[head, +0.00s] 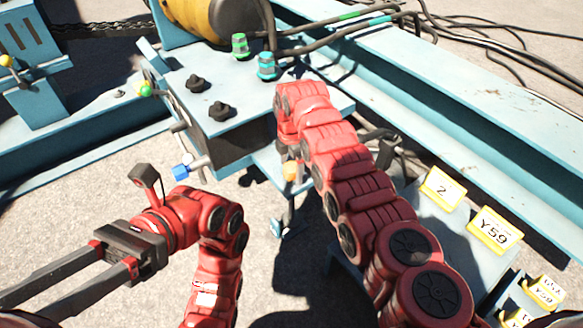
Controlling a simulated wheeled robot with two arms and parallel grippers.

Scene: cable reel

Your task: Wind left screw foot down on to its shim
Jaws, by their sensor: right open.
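A blue machine stand (252,108) with a dark front is at the upper middle. Below its blue bracket, a threaded foot (283,226) with a pale blue base hangs close to the ground; whether it touches a shim cannot be told. An orange knob (290,171) is just above this foot. My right gripper (289,155) is at the end of the arm reaching to the stand, near the orange knob. It is open, and the arm mostly hides its jaws. My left gripper (45,285) is at the lower left, its two long fingers apart and empty, tips cut off by the frame.
A blue knob (182,171) and a green knob (146,89) stick out from the stand. Blue beams (470,120) run behind. Yellow-framed labels (494,230) stand at right. Cables (470,30) lie at the upper right. The ground at left is open.

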